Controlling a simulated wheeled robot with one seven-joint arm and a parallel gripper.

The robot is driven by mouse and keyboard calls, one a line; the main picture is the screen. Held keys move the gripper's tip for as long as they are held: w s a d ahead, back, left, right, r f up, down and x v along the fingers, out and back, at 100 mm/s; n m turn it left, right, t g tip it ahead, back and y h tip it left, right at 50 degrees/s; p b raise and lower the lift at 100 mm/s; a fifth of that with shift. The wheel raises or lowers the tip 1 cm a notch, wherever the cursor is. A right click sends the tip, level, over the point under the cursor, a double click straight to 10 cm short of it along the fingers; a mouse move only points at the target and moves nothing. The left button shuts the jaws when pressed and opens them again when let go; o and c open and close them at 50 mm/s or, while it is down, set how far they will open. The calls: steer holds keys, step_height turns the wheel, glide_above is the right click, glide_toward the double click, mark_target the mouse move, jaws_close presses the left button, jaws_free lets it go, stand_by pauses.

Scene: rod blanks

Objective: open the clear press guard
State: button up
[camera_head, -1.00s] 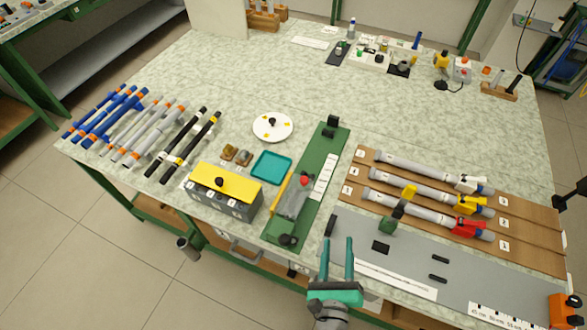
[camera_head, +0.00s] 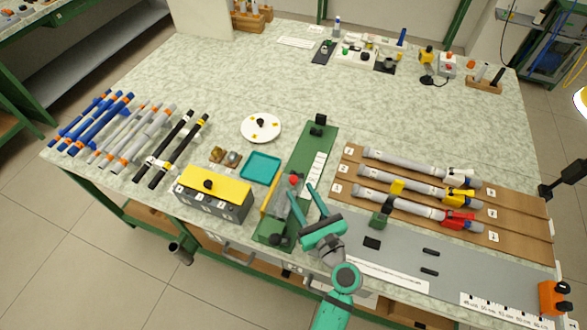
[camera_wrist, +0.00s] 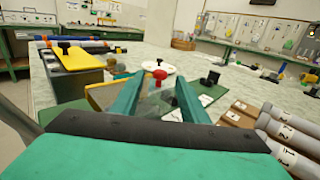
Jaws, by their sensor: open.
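The press stands on a green base plate (camera_head: 318,145). Its clear guard (camera_head: 281,204) looks grey and see-through, with a red knob (camera_head: 293,180) at its far end and a yellow strip along its left side. The guard appears lowered over the press. My gripper (camera_head: 301,190) is open and empty, its two teal fingers reaching over the guard's right side toward the knob. In the wrist view the red knob (camera_wrist: 159,75) shows between the fingertips, beyond them. I cannot tell whether a finger touches the guard.
A yellow-lidded grey box (camera_head: 212,190) and a teal tray (camera_head: 261,168) stand left of the press. To the right, a brown rack (camera_head: 345,155) holds grey rods with coloured clamps.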

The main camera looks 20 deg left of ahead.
mark_target(288, 175)
steer(key=x, duration=1)
steer(key=shift+w+a, duration=0.15)
steer(key=shift+a, duration=0.05)
jaws_close()
